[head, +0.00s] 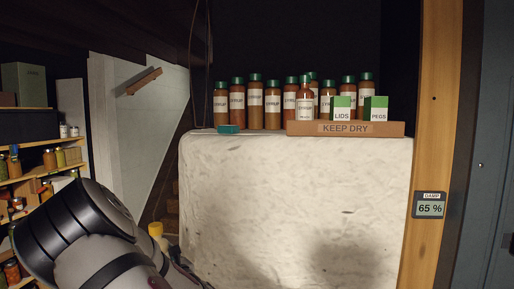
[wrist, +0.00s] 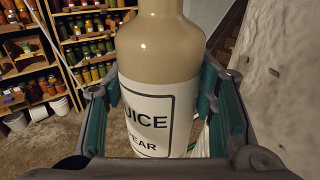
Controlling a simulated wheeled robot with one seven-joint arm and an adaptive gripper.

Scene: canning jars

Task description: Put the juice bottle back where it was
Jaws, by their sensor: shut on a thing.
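The juice bottle (wrist: 156,55) is beige with a white label reading "JUICE" and "PEAR"; it fills the middle of the wrist view. My gripper (wrist: 163,112) has its green-padded fingers on both sides of the bottle and is shut on it. The bottle's lower end is hidden by the gripper, and its top is out of frame. In the head view my arm is at the lower left, and the bottle cannot be clearly made out there. A small yellow piece (head: 156,229) shows just behind my arm; I cannot tell what it is.
A white rough-walled block (head: 300,180) carries several syrup bottles (head: 255,101), a "KEEP DRY" tray (head: 345,129) with LIDS and PEGS boxes, and a green item (head: 229,129). Shelves of jars (head: 48,160) stand left. A damp meter (head: 430,205) hangs on the right post.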

